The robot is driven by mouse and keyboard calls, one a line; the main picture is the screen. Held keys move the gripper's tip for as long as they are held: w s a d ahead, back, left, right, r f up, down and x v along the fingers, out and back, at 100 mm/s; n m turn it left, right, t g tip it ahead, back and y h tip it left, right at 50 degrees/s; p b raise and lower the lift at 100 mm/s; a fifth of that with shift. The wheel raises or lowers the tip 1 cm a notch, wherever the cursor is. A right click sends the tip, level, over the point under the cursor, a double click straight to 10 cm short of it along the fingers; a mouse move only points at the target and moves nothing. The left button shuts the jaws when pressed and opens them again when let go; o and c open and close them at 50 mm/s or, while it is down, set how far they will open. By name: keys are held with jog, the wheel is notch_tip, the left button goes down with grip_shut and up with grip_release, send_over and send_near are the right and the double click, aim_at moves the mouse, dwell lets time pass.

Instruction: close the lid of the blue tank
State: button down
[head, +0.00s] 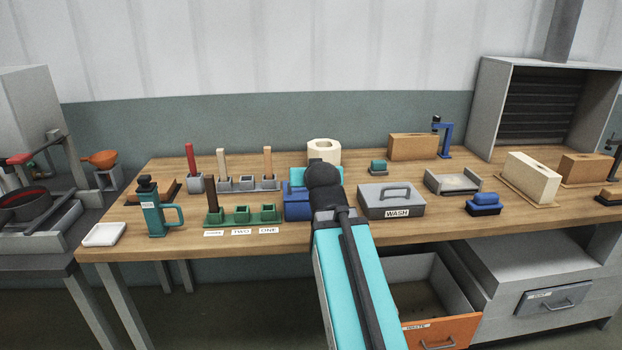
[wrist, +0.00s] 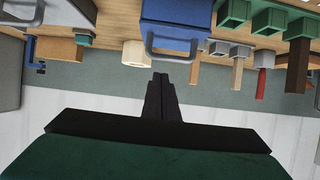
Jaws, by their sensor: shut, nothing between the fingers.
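The blue tank (head: 297,208) stands on the workbench near the middle in the head view. My arm and wrist hide much of it. The wrist view, which is upside down, shows a blue panel (wrist: 178,12) of the tank with a grey bar handle (wrist: 178,59). The lid's angle is hard to tell from these views. My gripper (wrist: 160,76) is shut and empty. Its fingertips appear close to the handle in the wrist view, with a small gap between them in the picture. In the head view my own arm hides the fingers.
A grey box labelled WASH (head: 392,203) stands just right of the tank. Green blocks (head: 241,215) with labels are to its left. A cream ring-shaped piece (head: 324,151) stands behind. An open drawer (head: 440,332) juts out below the bench.

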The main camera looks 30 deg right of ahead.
jog(key=shift+s+a+f+b, duration=0.15)
jog(key=shift+s+b, duration=0.45)
jog(key=shift+b, duration=0.65)
jog(key=shift+s+a+f+b, duration=0.1)
jog(key=shift+s+a+b, duration=0.35)
jog(key=shift+b, duration=0.8)
jog(key=shift+s+a+f+b, duration=0.1)
jog(key=shift+s+b, duration=0.65)
jog(key=shift+b, duration=0.5)
jog(key=shift+s, duration=0.1)
